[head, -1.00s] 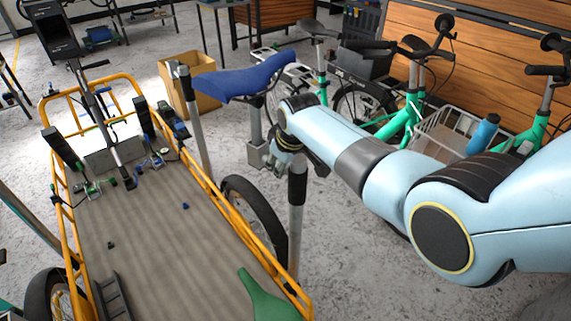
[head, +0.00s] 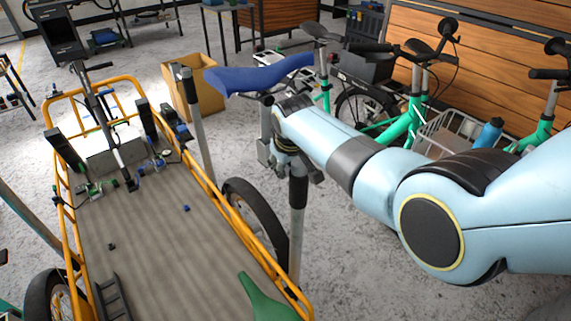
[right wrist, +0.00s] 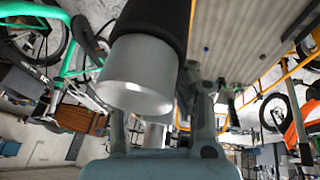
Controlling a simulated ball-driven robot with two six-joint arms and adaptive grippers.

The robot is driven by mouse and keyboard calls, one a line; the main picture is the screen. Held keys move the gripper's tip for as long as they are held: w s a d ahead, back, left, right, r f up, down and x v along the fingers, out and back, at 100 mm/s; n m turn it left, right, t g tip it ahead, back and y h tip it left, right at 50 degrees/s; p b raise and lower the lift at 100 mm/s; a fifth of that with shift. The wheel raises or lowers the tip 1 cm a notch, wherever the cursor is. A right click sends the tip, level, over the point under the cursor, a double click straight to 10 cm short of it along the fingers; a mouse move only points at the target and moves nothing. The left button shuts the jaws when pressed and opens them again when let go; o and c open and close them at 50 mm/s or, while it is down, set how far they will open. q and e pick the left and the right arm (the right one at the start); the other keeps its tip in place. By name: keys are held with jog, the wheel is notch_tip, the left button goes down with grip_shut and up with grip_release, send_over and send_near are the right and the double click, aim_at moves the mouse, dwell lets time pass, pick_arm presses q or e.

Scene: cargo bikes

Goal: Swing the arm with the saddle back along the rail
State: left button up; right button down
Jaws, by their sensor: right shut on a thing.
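A thick metal tube with a black sleeve (right wrist: 138,75) stands close in front of that camera. The rail itself cannot be made out clearly. My left gripper is out of view.
A black-topped upright post (head: 297,210) stands close below my right wrist; another post (head: 195,115) is farther back. The cargo bed (head: 150,235) carries small parts and a green object. A cardboard box (head: 205,95) and green bikes (head: 405,120) stand behind.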

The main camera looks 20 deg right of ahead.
jog(key=c, duration=1.2)
grip_release()
jog(key=shift+o, duration=0.2)
jog(key=shift+r, duration=0.15)
jog(key=d+v, duration=0.1)
jog(key=v, duration=1)
jog(key=shift+s+a+r, duration=0.2)
jog(key=shift+a+r, duration=0.15)
jog(key=shift+a, duration=0.1)
